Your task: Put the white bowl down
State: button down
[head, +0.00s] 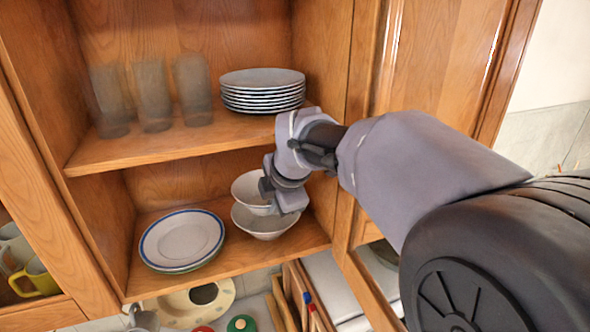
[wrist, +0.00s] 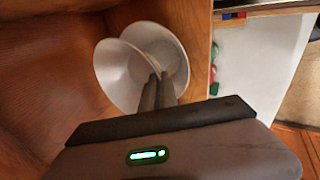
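A white bowl (head: 247,190) is on the lower cabinet shelf (head: 228,263), just above another white bowl (head: 262,226) or partly inside it. I cannot tell whether the two touch. My gripper (head: 268,188) reaches in from the right, at the right side of the upper bowl. In the wrist view, the gripper's fingers (wrist: 158,82) are close together across a bowl rim, and the pale bowls (wrist: 118,78) overlap there. The gripper appears shut on the upper bowl, which is slightly tilted. The gripper hides part of both bowls.
Blue-rimmed plates (head: 182,238) lie left of the bowls on the same shelf. Above, a shelf holds three glasses (head: 153,95) and a stack of plates (head: 262,78). The cabinet's right wall (head: 322,205) is close to the bowls and gripper.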

jog(key=shift+w+d+f, duration=0.1)
jog(key=shift+w+f, duration=0.15)
jog(key=shift+f, duration=0.45)
jog(key=shift+w+f, duration=0.15)
jog(key=shift+s, duration=0.3)
jog(key=shift+f+b, duration=0.1)
jog(key=shift+b, duration=0.2)
jog(key=shift+w+f+b, duration=0.15)
jog(key=shift+f+b, duration=0.2)
jog(key=shift+f, duration=0.15)
jog(key=c, duration=1.6)
grip_release()
jog(key=shift+c, duration=0.2)
